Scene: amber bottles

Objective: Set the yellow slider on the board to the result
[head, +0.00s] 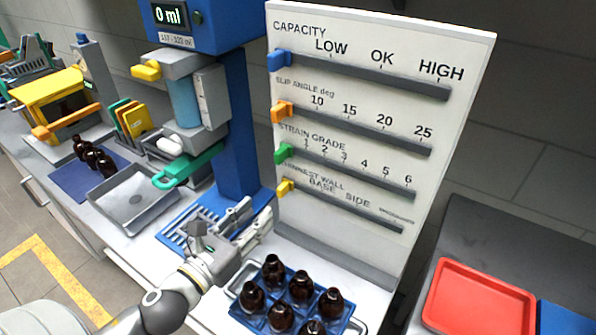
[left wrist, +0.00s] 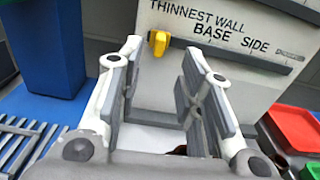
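The white board (head: 440,70) stands upright behind the bottles, with a slider track for each of several labelled scales. The yellow slider (head: 285,188) is at the left end of the lowest track, marked THINNEST WALL, left of BASE. The yellow slider also shows in the left wrist view (left wrist: 159,43), beyond and between my fingers. My left gripper (head: 240,218) is in front of the board's lower left, below the yellow slider and apart from it. In the left wrist view its fingers (left wrist: 160,85) are spread with nothing between them. My right gripper is not in view.
A blue crate of amber bottles (head: 282,316) stands in front of the board, right of my left gripper. A blue column with a 0 ml display (head: 169,14) rises left of the board. A red tray (head: 478,300) lies at right. Orange (head: 282,112), green (head: 284,153) and blue (head: 279,60) sliders sit above.

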